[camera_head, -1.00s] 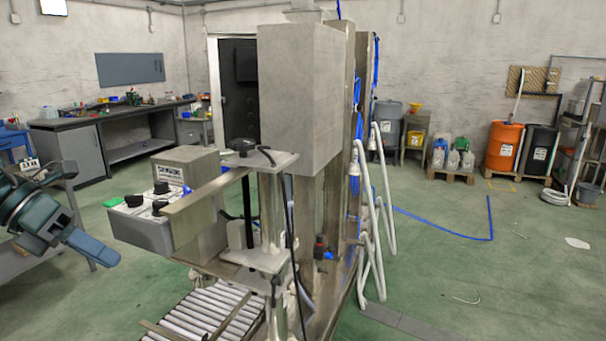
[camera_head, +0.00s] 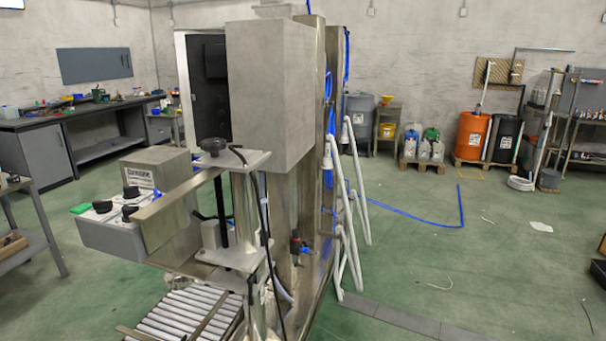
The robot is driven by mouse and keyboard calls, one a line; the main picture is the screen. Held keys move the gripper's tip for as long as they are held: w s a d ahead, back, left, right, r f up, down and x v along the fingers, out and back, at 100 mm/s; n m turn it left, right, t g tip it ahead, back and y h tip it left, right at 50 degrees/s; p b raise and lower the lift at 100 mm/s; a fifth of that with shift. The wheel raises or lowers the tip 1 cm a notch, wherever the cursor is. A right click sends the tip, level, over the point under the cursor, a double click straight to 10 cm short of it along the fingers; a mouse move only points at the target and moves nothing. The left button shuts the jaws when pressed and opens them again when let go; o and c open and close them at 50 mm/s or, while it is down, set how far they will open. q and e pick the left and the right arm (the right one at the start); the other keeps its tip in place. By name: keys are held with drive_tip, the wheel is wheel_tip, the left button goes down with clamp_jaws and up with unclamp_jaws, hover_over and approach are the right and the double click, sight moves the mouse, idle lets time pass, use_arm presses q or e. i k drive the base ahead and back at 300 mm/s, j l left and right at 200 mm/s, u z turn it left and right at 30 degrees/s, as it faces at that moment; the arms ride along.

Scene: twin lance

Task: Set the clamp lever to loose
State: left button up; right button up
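A filling machine with a tall grey metal housing (camera_head: 270,95) stands in the middle of the view. A bracket on its front carries a black knob (camera_head: 214,146) on top of a vertical black rod (camera_head: 221,210). A short black lever-like handle (camera_head: 238,155) sits beside the knob on the bracket plate. I cannot tell for sure which part is the clamp lever or how it is set. A grey control box (camera_head: 112,225) with several black knobs and a green button is at the left of the machine. Neither of my grippers is in view now.
A roller conveyor (camera_head: 185,318) lies low at the machine's front. A workbench (camera_head: 22,240) edges in at left. Orange (camera_head: 472,137) and black drums stand at the back right. Green floor at right is mostly clear.

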sight(251, 293)
drive_tip(key=i+j, duration=0.15)
drive_tip(key=i+j+z, duration=0.1)
drive_tip(key=j, duration=0.2)
drive_tip(key=i+j, duration=0.15)
drive_tip(key=i, duration=0.15)
drive_tip(key=i+j, duration=0.2)
drive_tip(key=i+z, duration=0.05)
drive_tip(key=i, duration=0.1)
